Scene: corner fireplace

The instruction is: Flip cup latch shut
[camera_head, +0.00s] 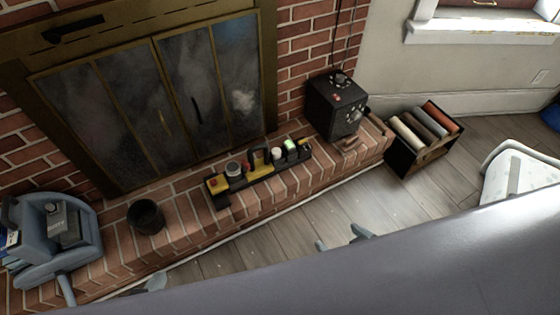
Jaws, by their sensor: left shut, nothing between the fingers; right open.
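No cup latch can be made out at this distance. A dark cup-shaped container (146,217) stands on the brick hearth at the left. A long dark holder (222,201) with several small jars and yellow parts lies on the hearth at the middle. A blue-grey device (40,262) with a dark panel stands at the far left. My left gripper (155,283) shows in part at the lower left, in front of the hearth edge, shut and empty. My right gripper (342,240) is open and empty over the wooden floor, apart from the hearth items.
A black box with knobs (335,108) stands at the hearth's right end. A dark crate of rolls (428,160) is on the floor beside it. Glass fireplace doors (150,105) stand behind the hearth. A pale container (515,175) is at the right. Floor between is clear.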

